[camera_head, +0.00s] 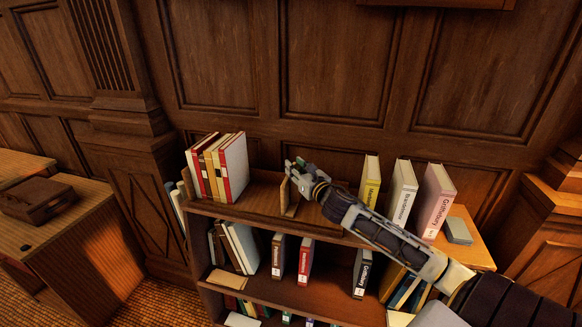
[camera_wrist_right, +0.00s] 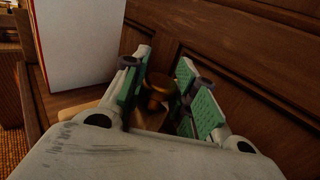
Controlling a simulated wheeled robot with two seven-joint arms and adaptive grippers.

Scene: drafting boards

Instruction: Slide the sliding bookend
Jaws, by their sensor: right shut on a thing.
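The sliding bookend (camera_head: 290,196) is a wooden upright piece on the top shelf of the bookcase, right of a leaning group of books (camera_head: 218,168). My right gripper (camera_head: 292,168) is at the top of the bookend. In the right wrist view, a round brown knob (camera_wrist_right: 157,88) sits between the green-padded fingers of the same gripper (camera_wrist_right: 158,92), which is shut on it. A gap of bare shelf shows between the books and the bookend. The lower part of the knob is hidden. My left gripper is not in view.
On the top shelf to the right stand a yellow book (camera_head: 370,180), a white book (camera_head: 402,190) and a pink book (camera_head: 436,200). My right forearm passes in front of the shelf. The panelled wall (camera_head: 330,60) is close behind. Lower shelves hold more books.

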